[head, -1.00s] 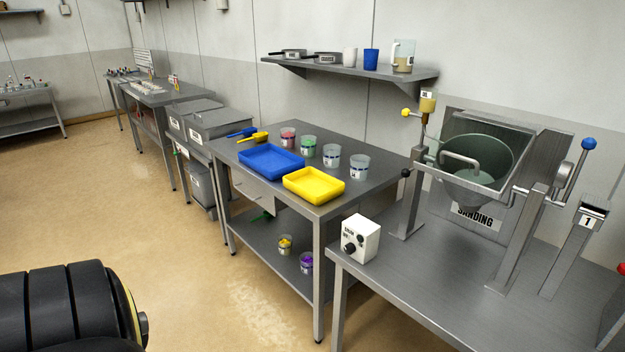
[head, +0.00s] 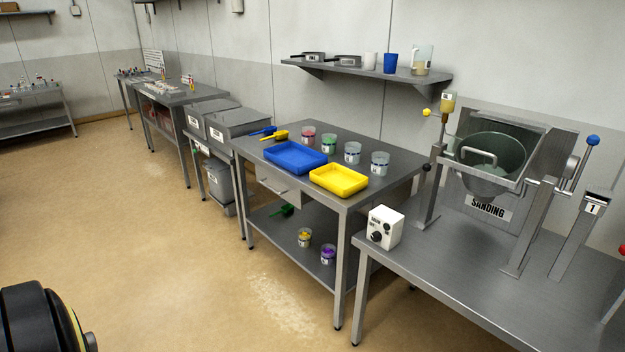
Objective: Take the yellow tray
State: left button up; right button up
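The yellow tray (head: 339,181) is a shallow rectangular tray near the front right corner of a grey metal table (head: 385,187). It looks empty. A blue tray (head: 295,158) of similar shape lies just to its left. A black rounded part of my own arm shows at the bottom left corner, far from the tray. Neither of my grippers is in view.
Several clear cups (head: 352,153) stand behind the trays, with blue and yellow scoops (head: 274,135) at the back left. A white control box (head: 385,227) and a sanding machine (head: 492,165) stand on the right-hand table. Floor (head: 190,260) in front is clear.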

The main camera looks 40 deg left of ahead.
aim_at(342, 181)
jog(key=u, duration=0.95)
jog(key=i, duration=2.25)
jog(key=z, duration=0.45)
